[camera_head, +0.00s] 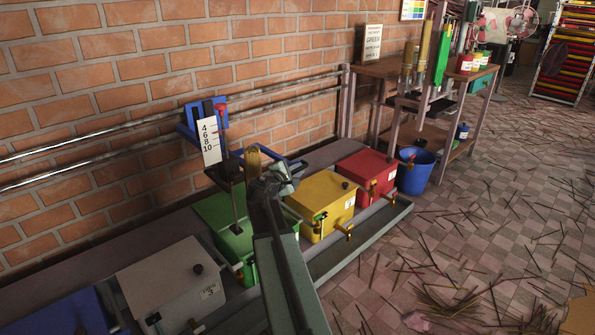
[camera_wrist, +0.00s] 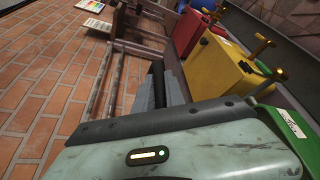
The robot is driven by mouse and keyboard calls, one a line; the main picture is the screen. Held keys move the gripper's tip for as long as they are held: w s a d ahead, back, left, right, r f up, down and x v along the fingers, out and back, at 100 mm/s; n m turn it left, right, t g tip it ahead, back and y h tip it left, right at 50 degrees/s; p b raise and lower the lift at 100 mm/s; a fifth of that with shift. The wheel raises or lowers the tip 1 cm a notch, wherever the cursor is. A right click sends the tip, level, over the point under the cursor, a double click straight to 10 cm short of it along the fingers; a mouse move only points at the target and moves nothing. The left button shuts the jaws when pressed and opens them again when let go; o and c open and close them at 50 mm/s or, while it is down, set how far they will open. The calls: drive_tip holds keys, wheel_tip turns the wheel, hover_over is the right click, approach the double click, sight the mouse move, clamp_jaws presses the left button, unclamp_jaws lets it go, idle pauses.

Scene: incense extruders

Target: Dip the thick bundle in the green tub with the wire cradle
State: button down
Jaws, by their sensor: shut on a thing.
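The green tub (camera_head: 213,211) stands in the row against the brick wall, partly hidden by my arm; its corner shows in the wrist view (camera_wrist: 299,98). My gripper (camera_head: 276,178) is above its right side, shut on a dark bar-like handle (camera_wrist: 156,78). A tan stick bundle (camera_head: 253,162) stands upright just left of my gripper; its lower part is hidden, so I cannot tell what carries it. Blue framing (camera_head: 296,164) shows behind my gripper; I cannot tell whether it is the wire cradle. A depth scale (camera_head: 210,139) stands over the green tub's back.
A yellow tub (camera_head: 322,197) and a red tub (camera_head: 366,172) stand to the right, a grey tub (camera_head: 165,280) to the left. Brass taps stick out in front. A blue bucket (camera_head: 415,172) and a workbench (camera_head: 383,68) stand farther right. Loose sticks litter the floor.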

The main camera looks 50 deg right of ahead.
wheel_tip(320, 180, down, 8)
drive_tip(key=b, duration=0.7)
drive_tip(key=shift+s+d+r, duration=0.1)
drive_tip(key=shift+r, duration=0.05)
drive_tip(key=c, duration=1.4)
unclamp_jaws()
drive_tip(key=p+v, duration=0.1)
drive_tip(key=v, duration=0.7)
